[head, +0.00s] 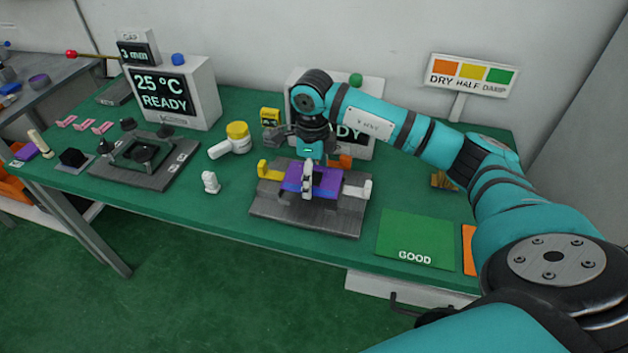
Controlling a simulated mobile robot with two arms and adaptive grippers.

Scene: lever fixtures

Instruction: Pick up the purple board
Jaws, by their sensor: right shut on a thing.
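The purple board (326,181) lies flat across a grey fixture (270,213) with a yellow block on its left and a white block on its right. My right gripper (308,180) reaches down from above, shut on the purple board near its middle. From this view I cannot tell whether the board is lifted clear of the fixture. The gripper hides part of the board. My left gripper is not in view.
A green GOOD mat (415,238) lies right of the fixture, with an orange mat (469,250) beyond it. A yellow-and-white tool (231,142) and a small white piece (210,182) stand to the left. A dark fixture (145,158) sits further left.

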